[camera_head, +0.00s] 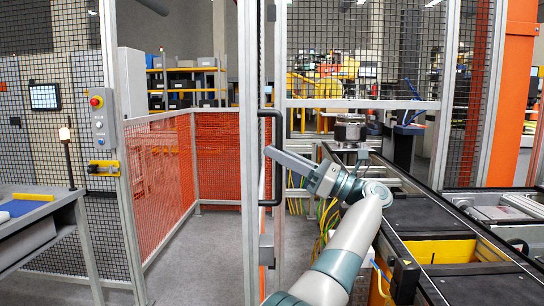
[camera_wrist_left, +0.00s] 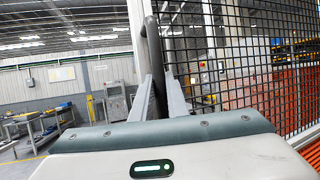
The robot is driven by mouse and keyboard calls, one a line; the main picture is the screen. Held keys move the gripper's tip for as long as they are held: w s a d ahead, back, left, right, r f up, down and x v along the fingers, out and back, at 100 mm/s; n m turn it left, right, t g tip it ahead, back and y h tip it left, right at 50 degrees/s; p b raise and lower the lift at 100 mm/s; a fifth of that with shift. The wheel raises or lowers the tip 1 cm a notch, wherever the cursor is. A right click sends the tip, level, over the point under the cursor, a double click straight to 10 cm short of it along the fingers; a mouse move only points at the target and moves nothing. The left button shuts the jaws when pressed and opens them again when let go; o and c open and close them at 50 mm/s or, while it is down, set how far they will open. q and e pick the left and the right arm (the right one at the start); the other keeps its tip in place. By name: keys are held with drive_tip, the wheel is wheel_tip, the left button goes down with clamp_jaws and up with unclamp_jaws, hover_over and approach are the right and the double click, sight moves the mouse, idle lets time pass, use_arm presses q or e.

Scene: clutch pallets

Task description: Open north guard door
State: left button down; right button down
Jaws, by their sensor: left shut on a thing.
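The guard door (camera_head: 262,90), a metal-framed panel with mesh, stands nearly edge-on in the middle of the head view. Its black vertical bar handle (camera_head: 268,119) is on the side facing right. My left gripper (camera_head: 270,152) reaches in from the lower right and is shut on the handle around mid-height. In the wrist view the handle (camera_wrist_left: 153,48) runs up between the two fingers (camera_wrist_left: 160,85), and the door's black mesh (camera_wrist_left: 240,60) is at the right. A wide gap shows left of the door, up to the fixed post (camera_head: 121,160). My right gripper is out of view.
A control box with a red button (camera_head: 100,118) is on the left fence post. Orange mesh fencing (camera_head: 217,155) stands beyond the gap. The conveyor (camera_head: 440,215) lies right of my arm, with a yellow bin (camera_head: 440,251). Grey floor (camera_head: 200,255) is clear left of the door.

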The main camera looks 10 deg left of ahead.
use_arm(q)
drive_tip(key=shift+d+r, duration=0.1)
idle(0.3)
drive_tip(key=c, duration=1.7)
unclamp_jaws()
drive_tip(key=shift+w, duration=0.1)
drive_tip(key=shift+a, duration=0.25)
